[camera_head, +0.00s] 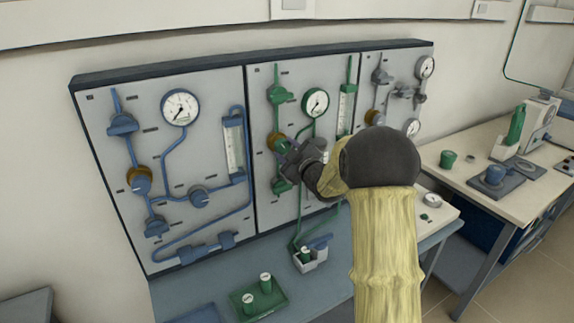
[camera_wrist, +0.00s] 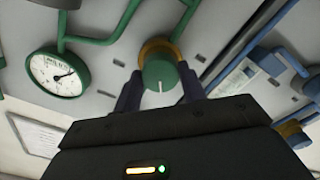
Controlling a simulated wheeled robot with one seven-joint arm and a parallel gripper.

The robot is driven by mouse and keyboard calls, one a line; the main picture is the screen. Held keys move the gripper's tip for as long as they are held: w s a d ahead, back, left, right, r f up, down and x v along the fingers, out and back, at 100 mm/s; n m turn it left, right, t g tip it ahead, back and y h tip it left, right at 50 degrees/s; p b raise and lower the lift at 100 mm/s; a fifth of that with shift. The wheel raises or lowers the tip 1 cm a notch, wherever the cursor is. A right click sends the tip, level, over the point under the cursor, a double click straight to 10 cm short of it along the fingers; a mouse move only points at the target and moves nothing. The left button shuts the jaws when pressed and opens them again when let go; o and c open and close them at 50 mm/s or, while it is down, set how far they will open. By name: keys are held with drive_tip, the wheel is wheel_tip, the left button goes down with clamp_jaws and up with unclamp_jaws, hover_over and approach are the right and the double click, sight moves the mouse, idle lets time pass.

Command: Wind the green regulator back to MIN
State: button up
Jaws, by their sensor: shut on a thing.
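The green regulator is a round green knob (camera_wrist: 160,73) with a brass collar behind it. In the wrist view, a white line on the knob points towards the bottom of the picture. My gripper (camera_wrist: 158,82) is shut on the knob, with a dark finger on either side. In the head view, the regulator's brass collar (camera_head: 272,141) shows on the middle panel, and my gripper (camera_head: 286,152) hides most of the knob. The green-line gauge (camera_head: 315,102) is above and right of it; it also shows in the wrist view (camera_wrist: 60,73). I cannot read a MIN mark.
The blue-line panel (camera_head: 105,165), with its own regulator (camera_head: 139,180), stands to the left. Green pipes and valves surround my gripper. A bench (camera_head: 190,288) below holds a green tray (camera_head: 262,303) with small green-bodied containers. Another table (camera_head: 465,170) is at right.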

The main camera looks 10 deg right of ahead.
drive_tip(key=n+b, duration=0.1)
drive_tip(key=b, duration=0.1)
drive_tip(key=n+b, duration=0.2)
drive_tip(key=b, duration=0.1)
drive_tip(key=shift+f+n+b, duration=0.3)
drive_tip(key=shift+f, duration=0.1)
drive_tip(key=n+b, duration=0.3)
drive_tip(key=b, duration=0.2)
drive_tip(key=shift+n, duration=0.3)
drive_tip(key=n+b, duration=0.2)
drive_tip(key=shift+r+n+b, duration=0.15)
drive_tip(key=shift+n+b, duration=0.15)
drive_tip(key=shift+b, duration=0.1)
drive_tip(key=shift+r+n+b, duration=0.15)
drive_tip(key=shift+n+b, duration=0.85)
drive_tip(key=shift+b, duration=0.05)
drive_tip(key=o, duration=1)
drive_tip(key=shift+r, duration=0.1)
drive_tip(key=shift+s, duration=0.1)
